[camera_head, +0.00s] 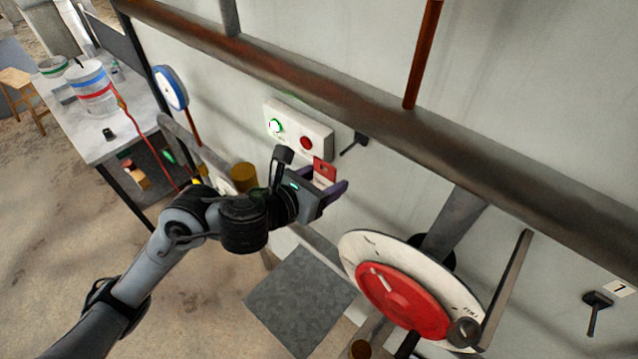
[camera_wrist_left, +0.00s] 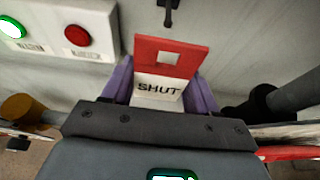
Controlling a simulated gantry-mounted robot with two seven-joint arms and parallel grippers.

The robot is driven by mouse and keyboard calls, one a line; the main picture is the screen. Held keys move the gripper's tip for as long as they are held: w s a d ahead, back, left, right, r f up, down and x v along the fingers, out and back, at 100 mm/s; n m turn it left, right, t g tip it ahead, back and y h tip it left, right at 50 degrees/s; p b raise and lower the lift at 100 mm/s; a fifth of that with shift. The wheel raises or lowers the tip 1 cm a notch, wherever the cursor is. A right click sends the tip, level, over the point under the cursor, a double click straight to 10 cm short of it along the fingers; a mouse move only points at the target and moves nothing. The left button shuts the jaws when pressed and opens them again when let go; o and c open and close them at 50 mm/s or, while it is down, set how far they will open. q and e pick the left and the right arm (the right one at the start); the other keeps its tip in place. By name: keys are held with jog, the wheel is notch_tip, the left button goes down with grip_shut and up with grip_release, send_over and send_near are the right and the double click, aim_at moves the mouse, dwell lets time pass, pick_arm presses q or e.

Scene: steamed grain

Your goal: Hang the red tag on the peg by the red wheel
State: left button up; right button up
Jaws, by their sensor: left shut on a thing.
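My left gripper (camera_head: 326,186) is shut on the red tag (camera_head: 324,170). In the left wrist view the tag (camera_wrist_left: 170,58) is red above and white below, with the word SHUT and a square hole near its top. It is held upright between the purple fingers, in front of the wall. The red wheel (camera_head: 402,301) sits on a white dial at the lower right. A black peg (camera_head: 597,300) is on the wall right of the wheel, below a plate marked 7. Another black peg (camera_head: 355,143) is above the tag; it also shows in the left wrist view (camera_wrist_left: 168,12). My right gripper is not in view.
A white button box (camera_head: 298,129) with a lit green and a red button is left of the tag. A brown pipe (camera_head: 390,115) crosses the wall above. A lever (camera_head: 508,290) stands right of the dial. A table (camera_head: 100,125) with containers is at the left.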

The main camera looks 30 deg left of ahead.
pick_arm(q)
jog(key=shift+w+d+f+b, duration=0.1)
jog(key=shift+w+d+b, duration=0.3)
jog(key=shift+w, duration=0.75)
jog(key=shift+w+d+f+b, duration=0.15)
jog(key=shift+w+b, duration=0.45)
jog(key=shift+w, duration=0.6)
jog(key=shift+w+d+f+b, duration=0.1)
jog(key=shift+w+d+b, duration=0.3)
jog(key=shift+w, duration=0.75)
jog(key=shift+a, duration=0.1)
jog(key=shift+w, duration=0.15)
jog(key=o, duration=1.2)
jog(key=shift+c, duration=0.2)
jog(key=shift+r, duration=0.1)
